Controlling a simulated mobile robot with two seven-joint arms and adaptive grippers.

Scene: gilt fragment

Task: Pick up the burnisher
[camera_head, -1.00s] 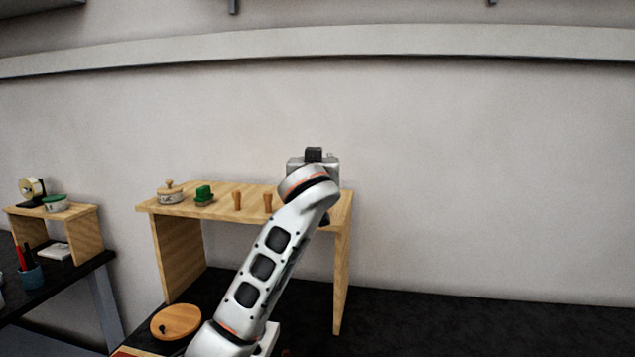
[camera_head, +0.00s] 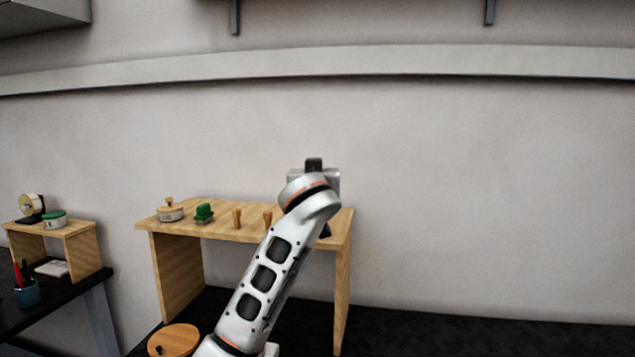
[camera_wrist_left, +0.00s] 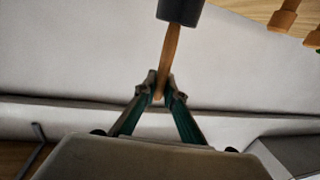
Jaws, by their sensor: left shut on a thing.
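In the left wrist view my left gripper (camera_wrist_left: 160,92) is shut on the end of a slim brown wooden handle (camera_wrist_left: 168,60). A dark grey cylindrical head sits at the handle's other end, cut by the top of the frame; this looks like the burnisher (camera_wrist_left: 180,10). In the head view my left arm reaches up over the right end of a wooden stand (camera_head: 222,229). Its wrist hides the fingers and most of what they hold. A small dark piece shows just below the wrist; I cannot tell what it is. My right gripper is not in view.
On the stand are a lidded pot (camera_head: 170,213), a green block (camera_head: 204,212) and two upright wooden pegs (camera_head: 237,219). A round wooden lid (camera_head: 174,341) lies below.

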